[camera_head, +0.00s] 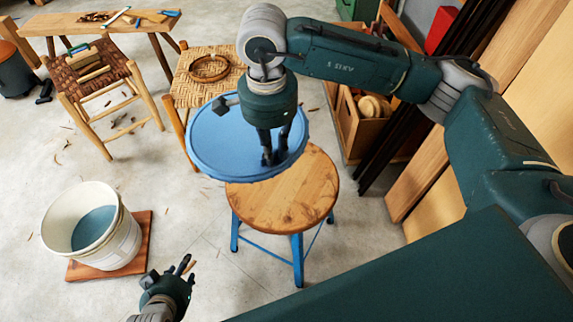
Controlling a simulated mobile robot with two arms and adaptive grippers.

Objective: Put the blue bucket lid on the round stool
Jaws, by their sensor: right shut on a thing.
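The blue bucket lid (218,140) is a wide round disc. My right gripper (274,156) comes down over it from above and is shut on it. The round stool (287,199) has a wooden seat and blue legs. In the head view the lid covers the back left part of the seat, and the rest of the seat shows bare. The lid appears held above the seat; the gap is hard to judge. My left gripper (178,272) is low in the picture, away from lid and stool, with its fingers apart and nothing between them.
A white bucket (121,235) with blue-grey contents stands on a reddish board (143,225) at left. A wooden crate (352,139) and leaning planks are at right. Floor between bucket and stool is clear.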

